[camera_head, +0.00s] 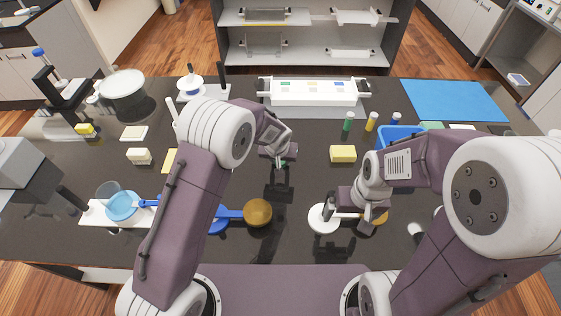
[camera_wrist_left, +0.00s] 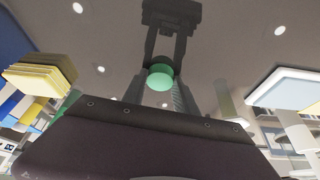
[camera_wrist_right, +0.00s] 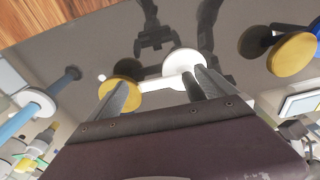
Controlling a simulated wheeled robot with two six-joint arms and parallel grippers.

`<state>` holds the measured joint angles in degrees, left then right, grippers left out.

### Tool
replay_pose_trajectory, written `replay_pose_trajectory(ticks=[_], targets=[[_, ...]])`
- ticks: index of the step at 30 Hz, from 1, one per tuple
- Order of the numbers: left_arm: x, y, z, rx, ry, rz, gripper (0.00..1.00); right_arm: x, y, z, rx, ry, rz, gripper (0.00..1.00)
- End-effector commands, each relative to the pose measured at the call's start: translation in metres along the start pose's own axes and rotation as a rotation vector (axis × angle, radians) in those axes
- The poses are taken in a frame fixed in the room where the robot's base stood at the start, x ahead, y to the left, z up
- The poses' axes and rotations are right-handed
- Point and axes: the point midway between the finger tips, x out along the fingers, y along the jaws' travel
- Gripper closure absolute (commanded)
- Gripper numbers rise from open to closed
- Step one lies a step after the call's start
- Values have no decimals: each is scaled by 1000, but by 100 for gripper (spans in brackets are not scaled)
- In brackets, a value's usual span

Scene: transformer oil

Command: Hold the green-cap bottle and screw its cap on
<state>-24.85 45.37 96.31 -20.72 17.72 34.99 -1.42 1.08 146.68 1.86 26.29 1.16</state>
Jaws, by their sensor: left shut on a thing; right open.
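My left gripper (camera_head: 281,160) is over the middle of the dark table, shut on a small green round piece, seemingly the green cap (camera_wrist_left: 161,77). Only its round end shows clearly between the fingers in the left wrist view; whether a bottle is attached is hidden. A slim green bottle (camera_head: 348,122) stands upright at the back right of the table, apart from both grippers. My right gripper (camera_head: 343,207) is open, low over the front right. Its fingers are close to a white bar that joins a white disc (camera_wrist_right: 185,62) and a gold disc (camera_wrist_right: 120,91).
Slim yellow (camera_head: 371,121) and blue (camera_head: 396,121) bottles stand beside the green one. A yellow block (camera_head: 343,154) lies between the arms. A white rack (camera_head: 314,91) stands at the back.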

Motion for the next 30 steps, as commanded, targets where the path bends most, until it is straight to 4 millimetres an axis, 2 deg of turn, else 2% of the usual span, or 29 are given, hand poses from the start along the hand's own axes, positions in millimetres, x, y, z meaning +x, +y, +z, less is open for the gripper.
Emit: replay_pose_trajectory(ticks=[7, 13, 22, 30], targets=[[-8, 0, -4, 0, 2, 0, 100, 0, 0, 0, 0, 0, 0, 5], [-40, 0, -18, -1, 6, 2, 100, 3, 0, 0, 0, 0, 0, 5], [-57, 52, -69, 3, 4, 2, 100, 6, 0, 1, 0, 0, 0, 5], [-70, 80, -99, 1, 0, 0, 100, 0, 0, 0, 0, 0, 0, 5]])
